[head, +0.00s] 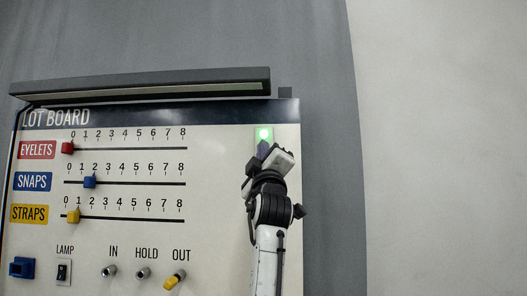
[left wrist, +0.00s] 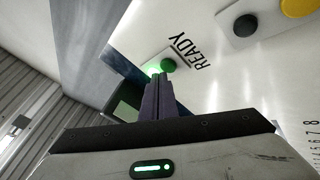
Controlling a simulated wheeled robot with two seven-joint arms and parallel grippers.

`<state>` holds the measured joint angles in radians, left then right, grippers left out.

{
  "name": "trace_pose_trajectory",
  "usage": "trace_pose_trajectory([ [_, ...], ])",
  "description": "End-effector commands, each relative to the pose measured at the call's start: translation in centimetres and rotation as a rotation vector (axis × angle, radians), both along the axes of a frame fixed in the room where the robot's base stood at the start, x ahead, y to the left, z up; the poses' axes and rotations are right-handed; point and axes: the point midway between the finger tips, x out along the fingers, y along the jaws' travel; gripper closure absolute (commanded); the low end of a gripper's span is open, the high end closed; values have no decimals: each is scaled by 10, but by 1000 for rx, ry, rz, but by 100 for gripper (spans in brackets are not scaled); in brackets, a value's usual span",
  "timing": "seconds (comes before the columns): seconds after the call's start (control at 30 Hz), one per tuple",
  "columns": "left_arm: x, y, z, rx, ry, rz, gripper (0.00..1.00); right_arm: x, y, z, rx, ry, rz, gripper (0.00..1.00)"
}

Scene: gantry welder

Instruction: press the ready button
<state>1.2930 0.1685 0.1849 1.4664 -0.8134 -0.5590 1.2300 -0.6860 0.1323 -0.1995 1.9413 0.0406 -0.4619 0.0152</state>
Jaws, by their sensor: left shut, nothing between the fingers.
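The ready button (left wrist: 168,66) is a round dark green button on a pale plate, beside the black word READY in the left wrist view. A lit green lamp (head: 264,134) shows near the top right of the board in the head view. My left gripper (head: 263,149) is shut and empty, just below that lamp and hiding the button there. In the left wrist view the closed fingertips (left wrist: 159,76) are right at the button's edge. I cannot tell whether they touch it. My right gripper is not in view.
A dark hood (head: 140,84) juts out above. A bare pale wall is at right.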

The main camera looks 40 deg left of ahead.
Motion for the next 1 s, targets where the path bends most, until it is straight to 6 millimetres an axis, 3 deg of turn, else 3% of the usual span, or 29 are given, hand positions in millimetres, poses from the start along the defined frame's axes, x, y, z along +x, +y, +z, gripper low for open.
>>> trace_pose_trajectory([
  [0.27, -6, -5, -1, 0, -2, -1, 100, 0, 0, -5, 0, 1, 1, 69],
  [0.73, -41, -35, -1, 1, -3, -1, 100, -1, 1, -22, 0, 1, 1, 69],
  [1.0, -46, -39, 0, 1, 0, -1, 100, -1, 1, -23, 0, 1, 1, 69],
])
